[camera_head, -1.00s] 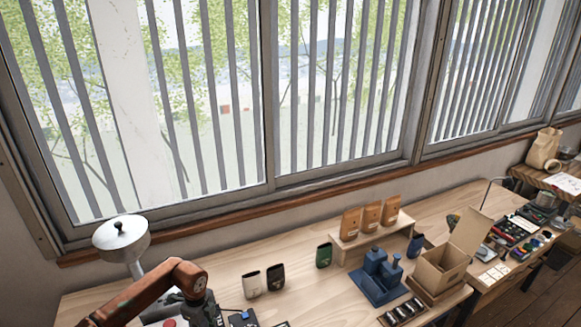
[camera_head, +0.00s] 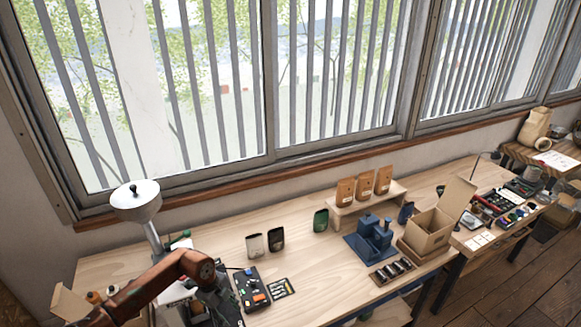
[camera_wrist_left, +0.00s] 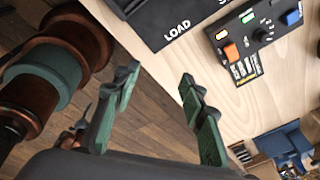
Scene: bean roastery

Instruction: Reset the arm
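My left arm (camera_head: 165,280) comes in from the lower left in the head view and bends down at a reddish-brown joint. My left gripper is low in that view, at the near side of the bench, mostly dark and hard to make out. In the left wrist view my left gripper (camera_wrist_left: 160,80) has its two green fingers spread wide with nothing between them. It hangs by the bench edge, with wooden floor showing between the fingers. My right gripper is not in view.
A control box (camera_head: 251,288) with coloured buttons lies close to my left gripper. A machine with a white hopper (camera_head: 135,200) stands behind my arm. Pouches, a blue fixture (camera_head: 372,240) and an open carton (camera_head: 428,232) stand farther right.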

